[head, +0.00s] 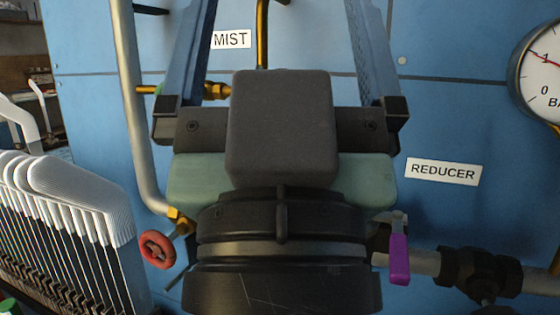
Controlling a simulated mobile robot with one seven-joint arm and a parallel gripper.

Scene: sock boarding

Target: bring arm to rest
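My gripper (283,40) fills the middle of the head view, seen from behind its dark wrist and body. Its two blue-grey fingers stand wide apart and run up out of the top of the picture, so their tips are hidden. Nothing shows held between the visible parts of the fingers. Behind it is a blue panel (455,110); I cannot tell how far the gripper is from it.
A rack of white socks on boards (65,205) stands at the left. A grey pipe (130,100), a red handwheel (157,249), a purple lever (399,258), a dark valve (480,275) and a gauge (540,75) surround my arm. Open panel lies at right.

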